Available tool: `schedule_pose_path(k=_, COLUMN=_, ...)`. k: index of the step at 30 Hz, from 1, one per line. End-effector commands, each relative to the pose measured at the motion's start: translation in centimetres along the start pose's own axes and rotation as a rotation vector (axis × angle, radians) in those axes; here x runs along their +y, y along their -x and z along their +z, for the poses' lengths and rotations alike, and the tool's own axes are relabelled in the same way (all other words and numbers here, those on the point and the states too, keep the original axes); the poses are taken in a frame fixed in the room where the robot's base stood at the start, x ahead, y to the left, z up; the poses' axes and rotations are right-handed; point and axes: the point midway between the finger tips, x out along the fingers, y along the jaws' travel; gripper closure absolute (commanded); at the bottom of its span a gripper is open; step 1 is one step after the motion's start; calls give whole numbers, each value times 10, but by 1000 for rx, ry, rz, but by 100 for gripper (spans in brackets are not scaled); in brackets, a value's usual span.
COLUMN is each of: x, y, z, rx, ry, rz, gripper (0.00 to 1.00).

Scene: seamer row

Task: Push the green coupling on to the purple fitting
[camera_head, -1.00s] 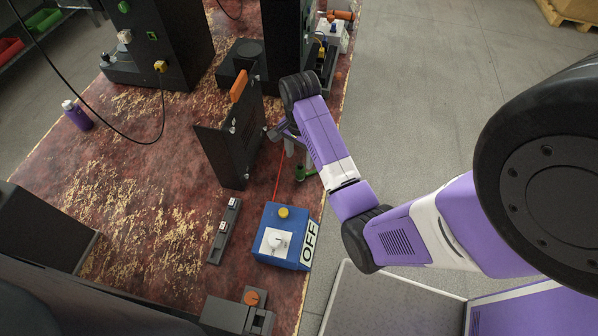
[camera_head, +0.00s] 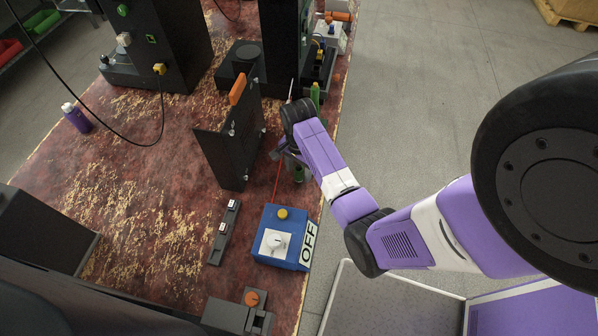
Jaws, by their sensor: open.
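My gripper (camera_head: 283,154) hangs at the end of my purple arm, over the right side of the worn red bench, next to a dark upright panel. It is open, and its fingers are small and partly covered by my wrist. A small green piece (camera_head: 299,174), which may be the green coupling, shows just below and right of the fingers. It is partly hidden, and I cannot tell whether the gripper touches it. I cannot make out the purple fitting; it may be hidden behind my arm.
The dark panel (camera_head: 228,150) with an orange handle stands close left of my gripper. A blue switch box (camera_head: 268,250) marked OFF sits nearer, with a red line running up from it. A green-handled tool (camera_head: 316,95) stands beyond my wrist. A purple bottle (camera_head: 76,118) stands far left.

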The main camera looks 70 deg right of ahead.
Motion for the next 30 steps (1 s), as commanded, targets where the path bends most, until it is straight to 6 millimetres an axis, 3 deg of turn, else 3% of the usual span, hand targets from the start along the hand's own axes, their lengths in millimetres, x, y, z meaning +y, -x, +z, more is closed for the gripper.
schedule_pose_path(k=13, x=0, y=-9, z=0, rx=0, ry=0, rz=-1, gripper=46)
schedule_pose_path(k=14, x=0, y=-9, z=0, rx=0, ry=0, rz=-1, gripper=48)
schedule_pose_path(k=22, x=0, y=-9, z=0, rx=0, ry=0, rz=-1, gripper=100)
schedule_pose_path(k=30, x=0, y=-8, z=0, rx=0, ry=0, rz=-1, gripper=100)
